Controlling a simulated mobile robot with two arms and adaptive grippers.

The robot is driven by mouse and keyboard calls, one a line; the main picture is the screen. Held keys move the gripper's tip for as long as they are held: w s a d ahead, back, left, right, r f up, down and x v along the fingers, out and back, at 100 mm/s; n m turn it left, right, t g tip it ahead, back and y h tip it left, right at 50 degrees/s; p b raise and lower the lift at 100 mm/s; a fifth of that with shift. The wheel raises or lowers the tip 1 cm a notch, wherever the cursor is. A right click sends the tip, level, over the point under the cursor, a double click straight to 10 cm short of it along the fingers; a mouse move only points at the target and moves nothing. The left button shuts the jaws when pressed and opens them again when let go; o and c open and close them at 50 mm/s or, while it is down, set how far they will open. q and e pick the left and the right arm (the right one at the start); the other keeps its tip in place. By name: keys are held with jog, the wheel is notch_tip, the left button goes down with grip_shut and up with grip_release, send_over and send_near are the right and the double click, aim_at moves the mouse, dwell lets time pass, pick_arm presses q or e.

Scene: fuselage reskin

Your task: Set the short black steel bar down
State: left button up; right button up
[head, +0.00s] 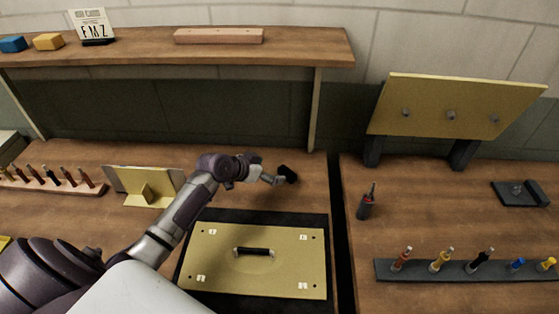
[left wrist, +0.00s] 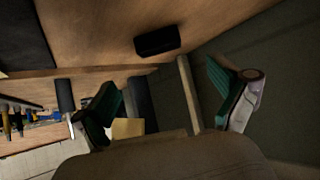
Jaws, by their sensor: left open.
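The short black steel bar (head: 288,173) shows in the head view at the back of the left bench, just beyond my left gripper (head: 274,180). In the left wrist view the bar (left wrist: 157,40) lies on the wooden bench top near its back edge, apart from the fingers. My left gripper (left wrist: 170,100) is open, with two green-padded fingers spread wide and nothing between them. The bar's underside is hidden. My right gripper is not in view.
A yellow panel with a black handle (head: 220,268) lies on a dark mat (head: 320,221) in front. A yellow bracket (head: 150,194) stands left of my arm. A shelf post (head: 315,110) rises behind the bar. A dark gap (head: 341,240) separates the right bench (head: 430,220).

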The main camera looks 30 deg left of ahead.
pick_arm(q)
jog(key=p+v, duration=0.1)
jog(key=v, duration=0.2)
jog(key=shift+d+f, duration=0.1)
dwell(0.5)
